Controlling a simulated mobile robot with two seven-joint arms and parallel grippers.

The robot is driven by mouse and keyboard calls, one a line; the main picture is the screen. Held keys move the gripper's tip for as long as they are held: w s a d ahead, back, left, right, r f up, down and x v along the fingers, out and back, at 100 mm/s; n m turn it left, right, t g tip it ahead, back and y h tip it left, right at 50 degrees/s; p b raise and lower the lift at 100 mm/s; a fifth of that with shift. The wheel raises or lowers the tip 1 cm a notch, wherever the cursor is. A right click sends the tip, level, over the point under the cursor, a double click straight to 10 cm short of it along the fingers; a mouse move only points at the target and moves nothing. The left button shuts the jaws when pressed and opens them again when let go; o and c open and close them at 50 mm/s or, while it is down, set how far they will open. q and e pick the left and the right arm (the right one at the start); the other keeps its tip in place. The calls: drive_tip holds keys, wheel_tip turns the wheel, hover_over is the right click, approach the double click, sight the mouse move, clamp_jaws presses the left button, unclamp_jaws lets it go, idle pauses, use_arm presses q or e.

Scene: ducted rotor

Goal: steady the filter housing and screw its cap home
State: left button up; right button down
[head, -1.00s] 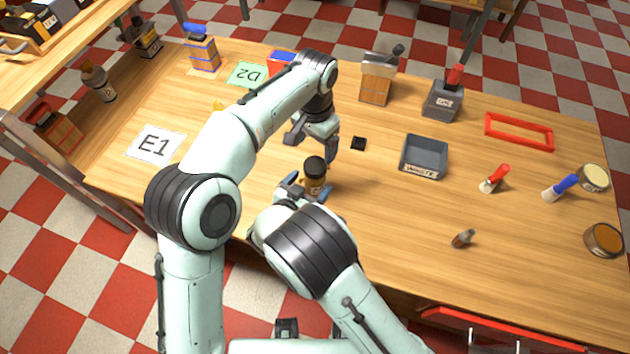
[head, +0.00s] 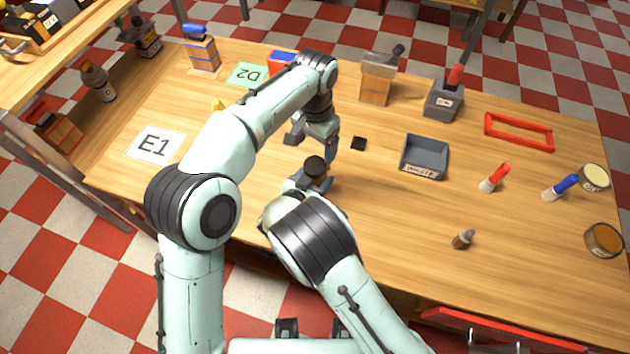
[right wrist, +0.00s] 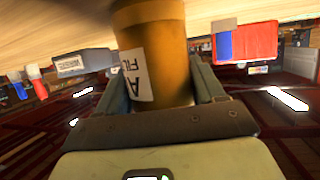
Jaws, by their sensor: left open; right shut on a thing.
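The filter housing is an amber-brown cylinder (right wrist: 153,50) with a white label; in the right wrist view it stands between the fingers of my right gripper (right wrist: 160,88), which is shut on it. In the head view its black cap (head: 314,166) shows on top, and most of the body is hidden by my right gripper (head: 311,182). I cannot tell how far the cap is screwed down. My left gripper (head: 312,142) is open and empty, just behind the cap and apart from it.
The table's front right is mostly clear.

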sight(315, 165)
use_arm(q)
drive_tip(key=n, duration=0.9)
drive_tip(key=shift+f, duration=4)
drive_tip(key=c, duration=1.1)
drive_tip(key=shift+m, duration=0.9)
drive_tip(key=o, duration=1.3)
drive_tip(key=shift+c, duration=0.2)
